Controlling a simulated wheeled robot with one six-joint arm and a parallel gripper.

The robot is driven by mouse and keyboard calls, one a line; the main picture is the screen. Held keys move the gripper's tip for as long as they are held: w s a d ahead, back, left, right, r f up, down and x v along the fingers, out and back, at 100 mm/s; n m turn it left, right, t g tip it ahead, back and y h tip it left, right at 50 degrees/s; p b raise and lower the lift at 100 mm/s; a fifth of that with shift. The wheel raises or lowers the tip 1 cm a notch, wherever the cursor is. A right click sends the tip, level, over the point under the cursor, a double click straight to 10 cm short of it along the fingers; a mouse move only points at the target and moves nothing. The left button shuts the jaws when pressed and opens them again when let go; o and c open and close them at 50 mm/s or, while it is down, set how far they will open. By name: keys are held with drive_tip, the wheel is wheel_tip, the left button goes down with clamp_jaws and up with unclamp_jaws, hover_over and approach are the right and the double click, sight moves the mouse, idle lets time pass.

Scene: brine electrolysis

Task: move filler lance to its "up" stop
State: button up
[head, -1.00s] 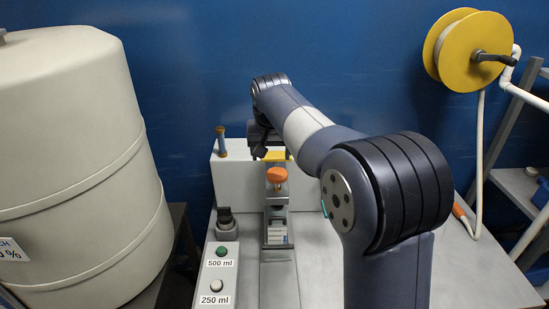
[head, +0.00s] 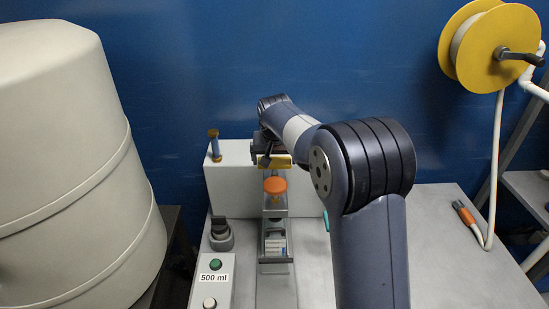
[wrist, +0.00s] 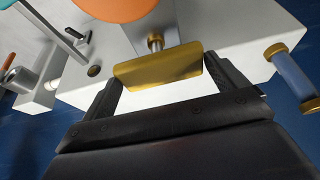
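The yellow bar (head: 275,161), apparently the filler lance's handle, is in front of the white box. In the wrist view the yellow bar (wrist: 158,68) has a short metal rod behind it. My gripper (wrist: 161,76) has one black finger against each end of the bar and appears shut on it. My gripper also shows in the head view (head: 271,158), partly hidden by its own wrist. An orange cap-like part (head: 275,186) is below the bar, apart from it. The rest of the lance and its stops cannot be made out.
The white box (head: 228,184) stands at the back of the grey table (head: 449,258). A blue cylinder with brass ends (head: 214,145) is at its left. A panel with a green button (head: 215,264) is front left. A large tank (head: 65,170) fills the left; a yellow reel (head: 460,65) hangs right.

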drive_tip(key=c, duration=0.9)
drive_tip(key=shift+w+r+p, duration=0.1)
drive_tip(key=shift+r+p, duration=1.4)
drive_tip(key=shift+r, duration=0.8)
drive_tip(key=o, duration=1.1)
drive_tip(key=b+v, duration=0.1)
drive_tip(key=v, duration=1)
drive_tip(key=shift+f, duration=0.2)
drive_tip(key=x, duration=1.2)
drive_tip(key=shift+s+f, duration=0.25)
drive_tip(key=shift+f, duration=0.25)
drive_tip(key=shift+f+b, duration=0.9)
drive_tip(key=shift+f, duration=0.05)
